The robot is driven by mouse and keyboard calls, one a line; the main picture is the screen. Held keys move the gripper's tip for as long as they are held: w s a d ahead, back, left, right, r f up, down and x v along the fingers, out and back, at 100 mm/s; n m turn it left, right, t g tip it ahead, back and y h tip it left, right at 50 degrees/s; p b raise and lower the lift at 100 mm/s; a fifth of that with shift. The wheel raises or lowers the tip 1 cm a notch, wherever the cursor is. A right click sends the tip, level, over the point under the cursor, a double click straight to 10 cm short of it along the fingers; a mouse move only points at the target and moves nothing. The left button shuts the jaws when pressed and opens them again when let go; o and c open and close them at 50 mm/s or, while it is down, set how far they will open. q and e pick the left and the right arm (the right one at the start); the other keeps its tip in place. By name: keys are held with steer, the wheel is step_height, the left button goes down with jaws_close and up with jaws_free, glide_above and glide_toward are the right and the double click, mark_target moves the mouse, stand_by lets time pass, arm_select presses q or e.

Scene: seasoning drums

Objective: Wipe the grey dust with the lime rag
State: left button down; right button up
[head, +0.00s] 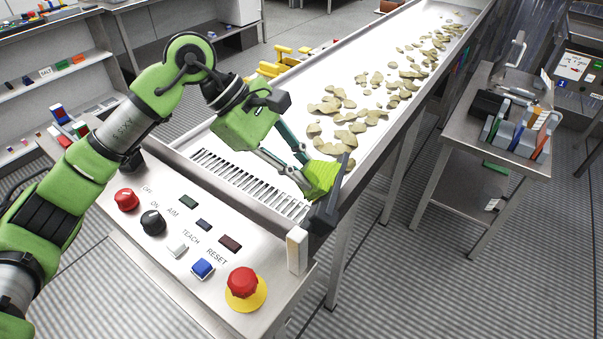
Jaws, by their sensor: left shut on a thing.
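My left gripper (303,172) is shut on the lime rag (321,178). The rag is bright yellow-green and hangs from the fingertips at the near right end of the long white tray, beside the slotted grate. I cannot tell whether the rag touches the surface. I cannot make out the grey dust; it may be hidden behind the rag or gripper, or too faint to see. My right gripper is not in view.
The white tray (330,75) carries many flat tan chips (345,125) further along. A slotted grate (245,185) lies at its near end. A control panel (215,230) with a red emergency button (243,282) stands in front. A metal side table (470,135) is at right.

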arm_select(q)
steer(key=shift+w+d, duration=0.2)
steer(key=shift+w, duration=0.1)
steer(key=shift+w, duration=0.1)
steer(key=shift+w+d, duration=0.2)
steer(key=shift+w, duration=0.3)
steer(key=shift+w+d, duration=0.2)
steer(key=shift+w, duration=0.3)
steer(key=shift+b, duration=0.4)
steer(key=shift+d+r, duration=0.1)
stand_by(0.5)
steer(key=shift+s+a+b, duration=0.2)
steer(key=shift+s+b, duration=0.2)
steer(key=shift+s, duration=0.2)
steer(key=shift+s+a+b, duration=0.15)
steer(key=shift+s+b, duration=0.25)
steer(key=shift+s, duration=0.2)
steer(key=shift+s+f+b, duration=0.2)
steer(key=shift+b, duration=0.2)
stand_by(0.3)
